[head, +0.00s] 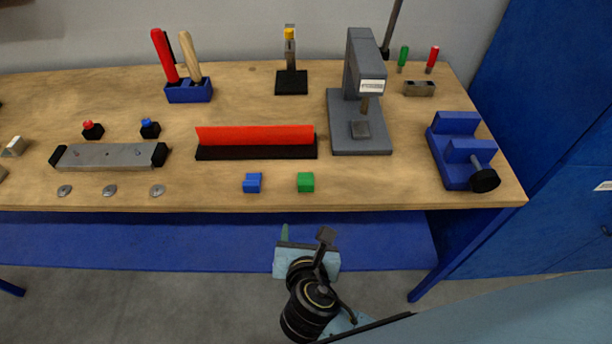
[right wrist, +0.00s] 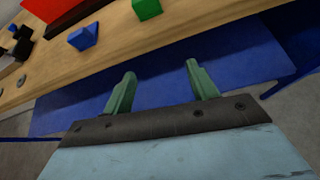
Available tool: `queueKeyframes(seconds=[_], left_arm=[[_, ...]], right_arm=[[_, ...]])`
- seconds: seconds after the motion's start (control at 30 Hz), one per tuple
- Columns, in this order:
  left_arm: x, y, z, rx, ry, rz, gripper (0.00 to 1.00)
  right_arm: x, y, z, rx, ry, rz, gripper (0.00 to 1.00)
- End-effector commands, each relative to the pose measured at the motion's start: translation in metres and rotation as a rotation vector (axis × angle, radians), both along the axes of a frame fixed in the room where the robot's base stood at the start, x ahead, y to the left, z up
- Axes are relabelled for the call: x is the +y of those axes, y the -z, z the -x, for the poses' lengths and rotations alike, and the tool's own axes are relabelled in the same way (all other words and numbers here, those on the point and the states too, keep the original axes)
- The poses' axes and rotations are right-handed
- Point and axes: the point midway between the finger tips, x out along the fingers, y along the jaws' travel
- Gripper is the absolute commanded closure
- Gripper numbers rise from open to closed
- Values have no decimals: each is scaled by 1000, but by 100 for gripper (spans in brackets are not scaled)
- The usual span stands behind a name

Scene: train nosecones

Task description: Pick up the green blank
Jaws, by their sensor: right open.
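The green blank (head: 306,182) is a small block lying on the wooden bench near its front edge, right of the blue blank (head: 253,183). In the right wrist view the green blank (right wrist: 147,8) shows at the top edge, partly cut off, with the blue blank (right wrist: 84,37) to its left. My right gripper (head: 305,236) is in front of the bench, short of its front edge and apart from the green blank. In the right wrist view its two green fingers (right wrist: 160,84) are spread with nothing between them. My left gripper is not in view.
The bench front edge (head: 380,206) lies between my right gripper and the blanks. A red and black holder (head: 256,142), a grey press (head: 360,100) and a blue vise (head: 458,152) stand around the blanks. Bare wood lies right of the green blank.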

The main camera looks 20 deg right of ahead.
Motion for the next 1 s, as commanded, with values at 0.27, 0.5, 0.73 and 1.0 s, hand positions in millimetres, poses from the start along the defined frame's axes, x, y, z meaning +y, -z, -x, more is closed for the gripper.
queueKeyframes(seconds=[0.27,0.5,0.73,1.0], left_arm=[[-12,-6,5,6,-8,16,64],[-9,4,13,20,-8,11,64],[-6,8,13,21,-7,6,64],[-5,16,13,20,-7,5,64]], right_arm=[[-3,-74,-2,-80,-33,176,42],[-15,-56,-41,-81,-33,182,42],[-22,-45,-66,-79,-35,178,42],[-31,-32,-91,-81,-33,178,42]])
